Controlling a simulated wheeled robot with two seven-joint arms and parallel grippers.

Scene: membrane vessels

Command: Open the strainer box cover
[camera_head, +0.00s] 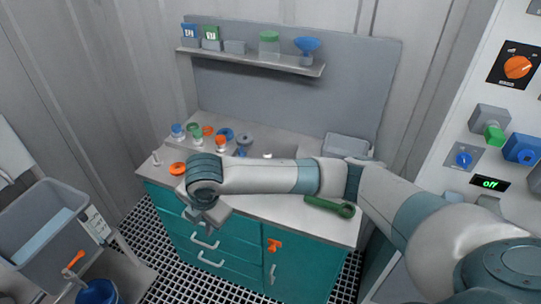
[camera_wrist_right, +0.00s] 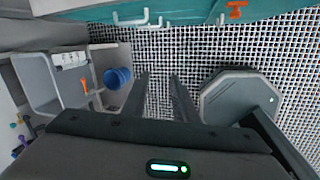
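No label marks a strainer box, so I cannot tell for sure which thing it is. A large grey box (camera_head: 38,240) stands at the left in the head view, with a pale blue surface inside. It also shows at the left of the right wrist view (camera_wrist_right: 38,82). A smaller grey box (camera_head: 347,147) sits at the back right of the counter, partly hidden by my right arm. My right gripper (camera_head: 208,213) hangs by the counter's front edge, apart from both boxes. In the wrist view its two dark fingers (camera_wrist_right: 162,97) are apart and empty. My left gripper is out of view.
The counter (camera_head: 270,205) over teal drawers holds small bottles, an orange ring (camera_head: 178,169) and a green wrench-like tool (camera_head: 328,206). A blue bucket (camera_head: 97,292) and an orange handle (camera_head: 74,260) are near the large box. A control panel (camera_head: 490,182) stands at right.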

